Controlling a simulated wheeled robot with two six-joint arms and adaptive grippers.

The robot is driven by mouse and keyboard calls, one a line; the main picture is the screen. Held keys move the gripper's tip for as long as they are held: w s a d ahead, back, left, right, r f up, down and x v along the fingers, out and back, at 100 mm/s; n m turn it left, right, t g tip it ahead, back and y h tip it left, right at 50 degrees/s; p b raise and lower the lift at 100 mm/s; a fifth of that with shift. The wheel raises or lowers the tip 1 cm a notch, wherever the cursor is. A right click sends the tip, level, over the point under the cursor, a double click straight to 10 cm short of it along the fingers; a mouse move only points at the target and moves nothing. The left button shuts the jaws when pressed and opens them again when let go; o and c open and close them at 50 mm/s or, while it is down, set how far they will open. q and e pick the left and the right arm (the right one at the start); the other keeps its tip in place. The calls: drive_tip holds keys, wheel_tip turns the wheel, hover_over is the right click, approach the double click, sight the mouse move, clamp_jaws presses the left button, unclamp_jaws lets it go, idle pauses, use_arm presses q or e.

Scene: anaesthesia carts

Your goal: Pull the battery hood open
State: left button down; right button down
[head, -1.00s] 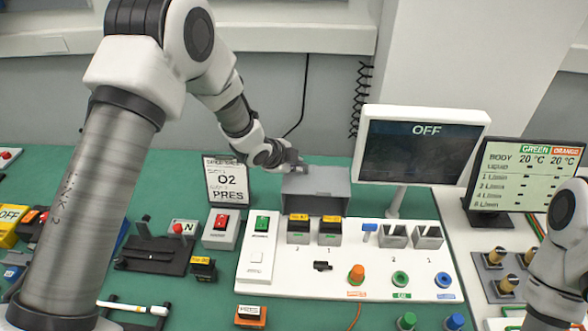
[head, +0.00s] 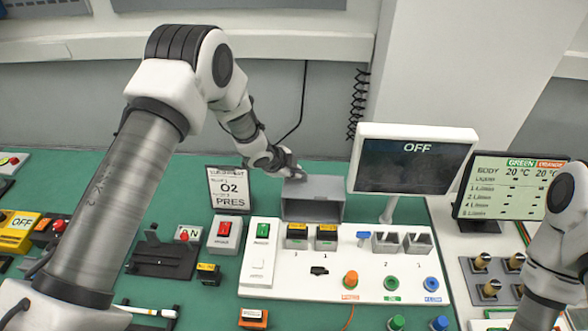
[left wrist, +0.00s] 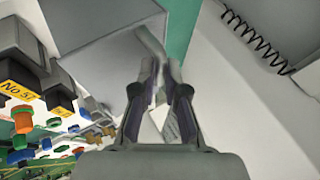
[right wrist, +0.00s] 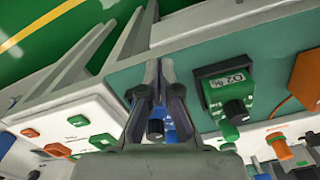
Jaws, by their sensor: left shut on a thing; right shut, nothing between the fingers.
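The battery hood (head: 318,187) is a grey box behind the white panel (head: 270,285). Its front is open toward the panel, showing a darker inside. My left gripper (head: 290,172) is at the hood's back left top edge. In the left wrist view, the hood (left wrist: 100,50) fills the upper left, and a thin grey bar on it reaches the fingertips of my left gripper (left wrist: 161,68), which is shut on it. My right gripper (right wrist: 158,70) is shut and empty in the right wrist view. In the head view its tips are out of frame.
Two black blocks with yellow labels (head: 326,237) stand in front of the hood. A monitor reading OFF (head: 412,165) stands close on its right. An O2 PRES sign (head: 228,189) stands on its left. Green mat (head: 330,172) is clear behind the hood.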

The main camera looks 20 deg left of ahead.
use_arm(q)
drive_tip(key=c, duration=1.2)
unclamp_jaws()
drive_tip(key=shift+w+r, duration=0.4)
drive_tip(key=shift+r, duration=0.05)
drive_tip(key=shift+s, duration=0.3)
drive_tip(key=v, duration=1.2)
drive_tip(key=shift+f, duration=0.15)
